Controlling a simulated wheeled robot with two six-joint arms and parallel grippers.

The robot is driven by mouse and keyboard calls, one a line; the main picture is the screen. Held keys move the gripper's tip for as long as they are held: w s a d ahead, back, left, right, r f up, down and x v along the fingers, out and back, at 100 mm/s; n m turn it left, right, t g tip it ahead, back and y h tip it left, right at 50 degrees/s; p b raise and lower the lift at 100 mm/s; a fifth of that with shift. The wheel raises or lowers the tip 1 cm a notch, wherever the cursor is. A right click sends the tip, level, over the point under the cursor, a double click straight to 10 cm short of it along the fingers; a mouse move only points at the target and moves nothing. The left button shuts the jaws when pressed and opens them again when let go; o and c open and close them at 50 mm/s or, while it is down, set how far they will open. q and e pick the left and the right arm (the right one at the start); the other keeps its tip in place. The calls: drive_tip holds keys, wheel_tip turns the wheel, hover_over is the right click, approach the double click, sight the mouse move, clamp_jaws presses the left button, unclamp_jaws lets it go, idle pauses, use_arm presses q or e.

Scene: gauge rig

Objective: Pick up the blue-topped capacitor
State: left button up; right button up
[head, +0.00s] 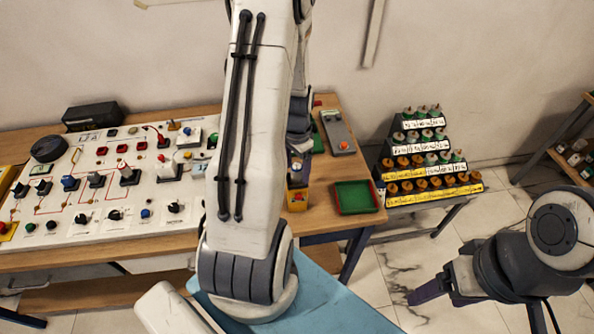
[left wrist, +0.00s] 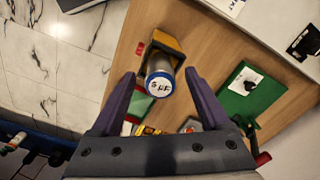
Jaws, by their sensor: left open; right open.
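The capacitor (left wrist: 159,78) is a silver cylinder with a blue-rimmed white top marked "5 µF". In the left wrist view it stands at a yellow and black holder (left wrist: 168,43). My right gripper (head: 430,291) is open and empty at the lower right, away from the table.
A white circuit panel (head: 110,215) with switches and knobs covers the left of the table. A green tray with a red rim (head: 357,197) lies near the table's right edge, with a grey device (head: 338,133) behind it. A tiered rack (head: 425,165) of capacitors stands to the right.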

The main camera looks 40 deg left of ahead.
use_arm(q)
drive_tip(key=shift+f, duration=0.85)
clamp_jaws()
drive_tip(key=shift+r, duration=0.15)
